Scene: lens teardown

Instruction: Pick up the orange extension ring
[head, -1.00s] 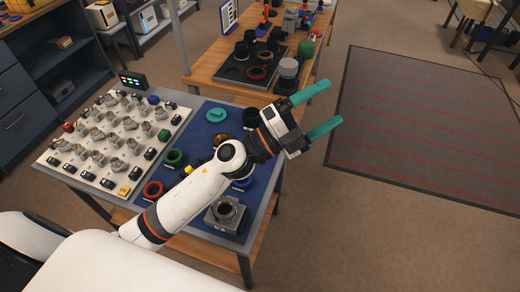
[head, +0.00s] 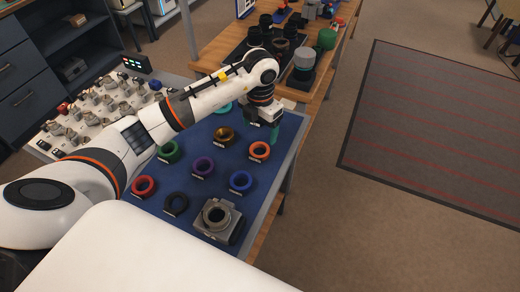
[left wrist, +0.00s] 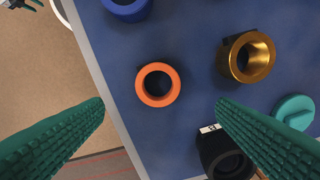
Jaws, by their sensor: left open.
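The orange extension ring (head: 259,150) lies flat on the blue mat (head: 217,133) near its right edge. In the left wrist view the orange ring (left wrist: 158,84) sits ahead of my fingers, in the gap between them. My left gripper (head: 270,130) points down above the mat, just behind the ring in the head view. It also shows in the left wrist view (left wrist: 160,125), with its two green fingers wide apart and nothing between their tips.
A gold ring (head: 224,136), a purple ring (head: 204,167) and a blue ring (head: 241,182) lie around it. A dark cylinder (left wrist: 225,155) is close to one finger. A grey camera body (head: 217,218) stands at the mat's front.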

